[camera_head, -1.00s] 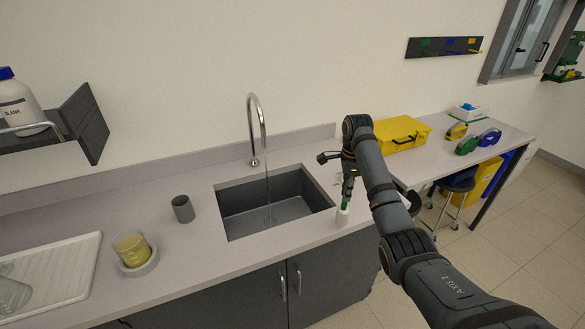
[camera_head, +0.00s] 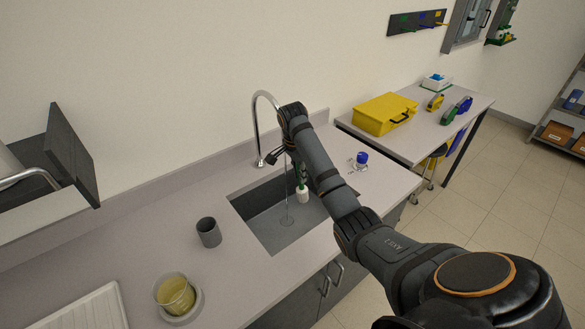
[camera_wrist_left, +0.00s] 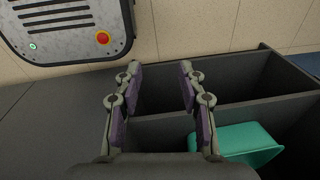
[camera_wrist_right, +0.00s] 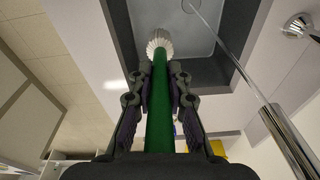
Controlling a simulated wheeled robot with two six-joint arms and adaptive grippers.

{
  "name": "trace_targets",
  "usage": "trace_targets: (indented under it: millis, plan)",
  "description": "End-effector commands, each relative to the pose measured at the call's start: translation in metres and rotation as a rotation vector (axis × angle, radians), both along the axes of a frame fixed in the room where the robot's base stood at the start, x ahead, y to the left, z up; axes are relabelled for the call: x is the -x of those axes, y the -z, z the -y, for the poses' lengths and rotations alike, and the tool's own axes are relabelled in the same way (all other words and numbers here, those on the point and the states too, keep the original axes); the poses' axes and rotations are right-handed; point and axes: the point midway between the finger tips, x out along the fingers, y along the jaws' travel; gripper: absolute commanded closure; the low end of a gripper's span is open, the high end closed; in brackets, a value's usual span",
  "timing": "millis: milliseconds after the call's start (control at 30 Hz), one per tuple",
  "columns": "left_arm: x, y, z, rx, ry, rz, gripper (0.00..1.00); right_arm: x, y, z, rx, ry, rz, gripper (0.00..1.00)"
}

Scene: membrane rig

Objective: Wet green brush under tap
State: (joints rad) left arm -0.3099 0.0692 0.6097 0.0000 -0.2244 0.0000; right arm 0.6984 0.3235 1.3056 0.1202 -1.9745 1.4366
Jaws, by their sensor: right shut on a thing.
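The green brush shows its green handle (camera_wrist_right: 160,110) and pale bristle head (camera_wrist_right: 158,42) in the right wrist view. My right gripper (camera_wrist_right: 158,72) is shut around the handle. In the head view the brush's white head (camera_head: 302,196) hangs downward over the sink (camera_head: 262,230), right of the tap's thin water stream (camera_head: 287,195). In the right wrist view the stream (camera_wrist_right: 228,55) is also apart from the bristles. The curved tap (camera_head: 257,125) stands behind the sink. My left gripper (camera_wrist_left: 159,72) is open and empty in the left wrist view, outside the head view.
A grey cup (camera_head: 208,232) and a yellow-filled beaker (camera_head: 175,294) stand left of the sink. A blue-capped clear vessel (camera_head: 362,159) stands on its right. A yellow case (camera_head: 384,114) lies on the side table. Below my left gripper are dark compartments with a teal item (camera_wrist_left: 235,143).

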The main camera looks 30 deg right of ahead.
Motion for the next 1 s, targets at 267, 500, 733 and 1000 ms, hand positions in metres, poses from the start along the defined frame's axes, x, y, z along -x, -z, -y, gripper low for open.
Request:
trace_targets:
  millis: [267, 500, 733, 1000]
  plan:
    - [0.0, -0.08, -0.003, -0.005, 0.002, 0.004, 0.6, 0.061, -0.055, -0.026, 0.224, -0.725, 0.132, 1.0]
    - [-0.035, -0.101, -0.02, -0.025, 0.011, 0.055, 0.6, 0.089, -0.076, -0.053, 0.286, -1.028, 0.239, 1.0]
    - [-0.013, -0.096, -0.005, -0.007, 0.004, 0.022, 0.6, 0.088, -0.075, -0.055, 0.286, -1.045, 0.252, 1.0]
    - [-0.008, -0.095, -0.003, -0.004, 0.003, 0.015, 0.6, 0.064, -0.071, -0.047, 0.284, -1.042, 0.252, 1.0]
